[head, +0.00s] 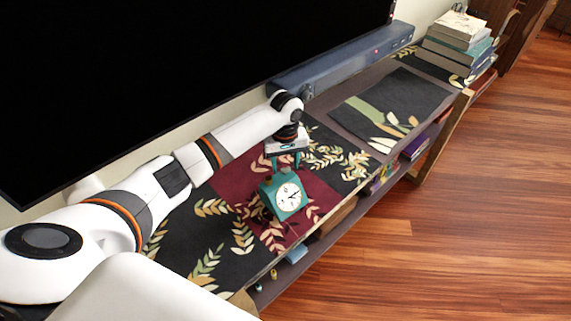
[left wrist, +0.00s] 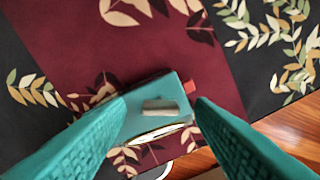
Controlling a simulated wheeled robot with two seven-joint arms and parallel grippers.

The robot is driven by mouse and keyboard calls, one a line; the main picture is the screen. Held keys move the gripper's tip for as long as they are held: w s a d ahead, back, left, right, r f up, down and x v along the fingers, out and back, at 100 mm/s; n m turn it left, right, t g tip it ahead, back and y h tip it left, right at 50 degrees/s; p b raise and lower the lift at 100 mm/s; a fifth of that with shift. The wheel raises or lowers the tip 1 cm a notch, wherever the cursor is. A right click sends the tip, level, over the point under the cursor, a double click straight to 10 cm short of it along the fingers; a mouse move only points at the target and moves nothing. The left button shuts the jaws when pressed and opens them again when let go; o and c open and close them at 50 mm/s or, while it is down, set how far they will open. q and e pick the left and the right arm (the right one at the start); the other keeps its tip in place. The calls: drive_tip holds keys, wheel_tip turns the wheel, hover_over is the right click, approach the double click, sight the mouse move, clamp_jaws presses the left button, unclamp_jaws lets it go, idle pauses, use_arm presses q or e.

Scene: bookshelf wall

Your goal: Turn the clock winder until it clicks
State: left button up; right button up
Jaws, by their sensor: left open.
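The teal clock (head: 272,198) with a white round dial stands on the cloth-covered shelf, its dial facing the front. In the left wrist view I look down on the clock's top (left wrist: 150,92). A grey bar-shaped piece, which looks like the winder (left wrist: 158,106), lies across it, and a small red piece (left wrist: 189,86) shows at its right edge. My left gripper (head: 284,167) is open just above the clock. Its teal fingers (left wrist: 160,103) stand on either side of the winder, apart from it. My right gripper is not in view.
A long shelf with dark red and black leaf-patterned cloths (head: 357,110) runs along the wall. A large black screen (head: 190,60) and a blue-grey bar (head: 345,68) are behind. Stacked books (head: 458,42) stand at the far right. Wooden floor (head: 440,210) is clear in front.

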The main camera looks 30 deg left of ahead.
use_arm(q)
drive_tip(key=shift+f, duration=0.5)
drive_tip(key=c, duration=1)
drive_tip(key=shift+r, duration=0.1)
